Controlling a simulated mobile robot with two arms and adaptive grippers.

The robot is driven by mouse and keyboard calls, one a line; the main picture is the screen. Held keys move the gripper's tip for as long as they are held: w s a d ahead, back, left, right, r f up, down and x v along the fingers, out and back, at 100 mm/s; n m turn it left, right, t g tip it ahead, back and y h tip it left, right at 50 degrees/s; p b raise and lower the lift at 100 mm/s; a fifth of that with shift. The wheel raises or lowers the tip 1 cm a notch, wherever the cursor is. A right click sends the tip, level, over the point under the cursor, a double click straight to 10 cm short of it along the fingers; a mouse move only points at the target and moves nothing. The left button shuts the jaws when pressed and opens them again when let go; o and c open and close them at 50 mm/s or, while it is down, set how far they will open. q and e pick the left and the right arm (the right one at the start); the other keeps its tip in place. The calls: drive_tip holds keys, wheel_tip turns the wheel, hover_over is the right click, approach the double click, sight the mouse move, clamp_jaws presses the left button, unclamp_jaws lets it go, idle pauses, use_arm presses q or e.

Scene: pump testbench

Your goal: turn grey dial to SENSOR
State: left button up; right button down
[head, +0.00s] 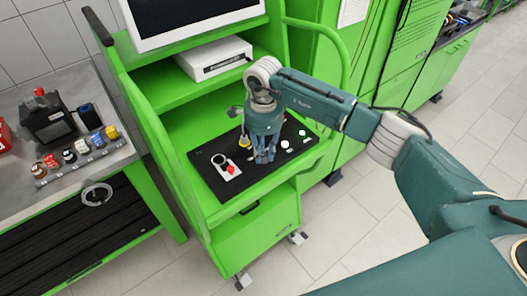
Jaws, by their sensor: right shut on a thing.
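The black control panel (212,176) lies on the green cart's shelf. My right gripper (264,160) points down over the middle of the panel, its fingers closed together at the panel surface. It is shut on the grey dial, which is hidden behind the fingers. The dial's labels, including SENSOR, and its pointer direction cannot be read. My left gripper is not in view.
A red button (230,169) and a dark round ring (219,159) are left of my gripper, and white buttons (285,144) are right. A white box (213,58) and a monitor (190,18) stand above. A workbench with a black device (48,122) is at left.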

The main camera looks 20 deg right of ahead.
drive_tip(key=shift+f+m+b, duration=0.15)
drive_tip(key=shift+m+b, duration=0.95)
drive_tip(key=shift+b, duration=0.15)
drive_tip(key=m+b, duration=0.7)
drive_tip(key=m, duration=0.2)
drive_tip(key=shift+r+m+b, duration=0.2)
drive_tip(key=shift+m+b, duration=0.9)
drive_tip(key=shift+m, duration=1.2)
drive_tip(key=c, duration=1.5)
unclamp_jaws()
